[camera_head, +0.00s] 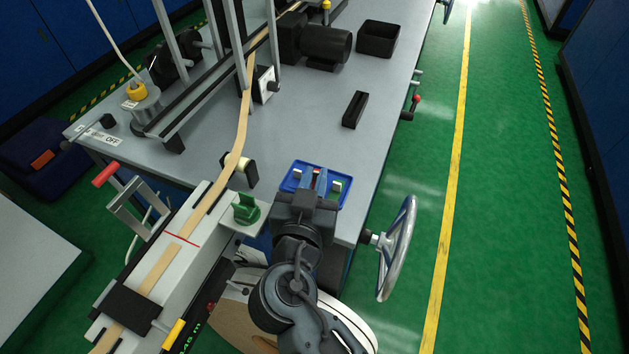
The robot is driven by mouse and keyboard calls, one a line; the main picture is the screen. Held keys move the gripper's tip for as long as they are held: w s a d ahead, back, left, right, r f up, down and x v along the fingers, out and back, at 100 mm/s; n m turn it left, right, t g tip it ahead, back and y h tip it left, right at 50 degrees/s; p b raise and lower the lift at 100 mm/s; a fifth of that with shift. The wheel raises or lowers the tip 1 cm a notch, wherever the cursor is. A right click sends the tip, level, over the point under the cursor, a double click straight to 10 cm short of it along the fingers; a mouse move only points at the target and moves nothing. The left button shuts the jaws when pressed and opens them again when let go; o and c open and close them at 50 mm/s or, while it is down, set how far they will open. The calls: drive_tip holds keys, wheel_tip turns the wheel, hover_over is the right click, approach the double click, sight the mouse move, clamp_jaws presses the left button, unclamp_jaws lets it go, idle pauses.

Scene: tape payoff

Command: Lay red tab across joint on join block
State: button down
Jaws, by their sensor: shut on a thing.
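The join block (202,249) is a long pale block at lower left, with a thin red line (181,238) across it. A beige tape (160,268) lies along its top and another length of tape (208,203) comes down from the bench, their ends near the red line. My gripper (314,181) is over a small blue tray (344,171) to the right of the block, its fingers shut on a small red tab (317,181) that shows as a sliver between them. Whether the tab touches the tray is hidden.
A green knob (245,208) stands beside the block, between it and the tray. A red-handled clamp (106,174) is on the block's left side. A black slotted holder (355,109) stands on the bench, and a handwheel (397,248) is at its right edge.

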drive_tip(key=shift+f, duration=0.45)
drive_tip(key=shift+f, duration=0.2)
drive_tip(key=c, duration=1.1)
unclamp_jaws()
drive_tip(key=shift+c, duration=0.2)
drive_tip(key=shift+r+p, duration=0.2)
drive_tip(key=shift+p, duration=0.2)
